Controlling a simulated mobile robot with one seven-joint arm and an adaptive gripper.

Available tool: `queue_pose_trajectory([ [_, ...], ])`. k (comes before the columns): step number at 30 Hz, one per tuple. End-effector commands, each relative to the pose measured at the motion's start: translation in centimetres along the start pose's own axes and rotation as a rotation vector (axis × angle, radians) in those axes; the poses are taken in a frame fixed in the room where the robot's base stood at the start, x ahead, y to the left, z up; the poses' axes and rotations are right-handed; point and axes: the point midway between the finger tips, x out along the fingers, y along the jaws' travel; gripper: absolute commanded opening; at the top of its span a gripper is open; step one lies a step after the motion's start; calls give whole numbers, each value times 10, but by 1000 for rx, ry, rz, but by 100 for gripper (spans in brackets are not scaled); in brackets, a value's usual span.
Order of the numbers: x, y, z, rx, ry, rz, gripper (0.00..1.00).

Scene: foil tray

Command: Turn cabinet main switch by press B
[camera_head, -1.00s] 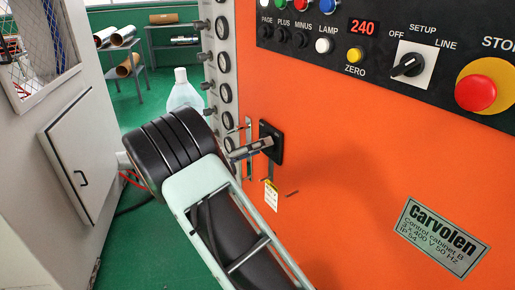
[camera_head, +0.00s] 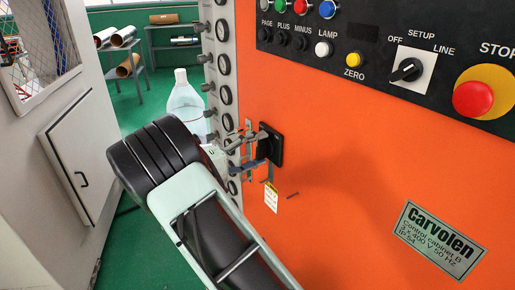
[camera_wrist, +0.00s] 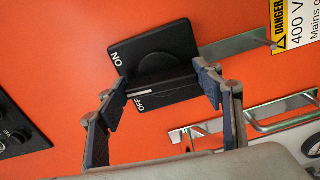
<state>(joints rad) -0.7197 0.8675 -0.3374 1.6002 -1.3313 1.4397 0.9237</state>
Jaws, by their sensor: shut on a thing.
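The cabinet main switch (camera_head: 268,145) is a black plate with a black handle on the orange cabinet front. In the wrist view the switch (camera_wrist: 155,60) shows ON at its upper left and OFF lower down; the handle's white line lies beside the OFF mark. My gripper (camera_wrist: 165,88) has one finger at each end of the handle and is shut on it. In the head view my gripper (camera_head: 252,152) is at the switch, its fingers one above the other; the handle is mostly hidden there.
The orange cabinet (camera_head: 350,160) carries a control panel (camera_head: 375,60) with a dark display and a red stop button (camera_head: 473,99). A metal bracket (camera_wrist: 280,112) sticks out near the switch. A column of gauges (camera_head: 224,95) and a clear bottle (camera_head: 186,105) stand left.

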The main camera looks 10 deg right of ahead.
Motion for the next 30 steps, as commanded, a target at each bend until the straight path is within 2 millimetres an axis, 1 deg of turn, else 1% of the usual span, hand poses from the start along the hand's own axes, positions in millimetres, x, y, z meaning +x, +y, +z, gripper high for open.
queue_pose_trajectory([
  [18,0,4,0,-574,0,0,36],
  [24,0,4,-1,-719,0,1,36],
  [30,0,3,-1,-818,-1,1,36],
])
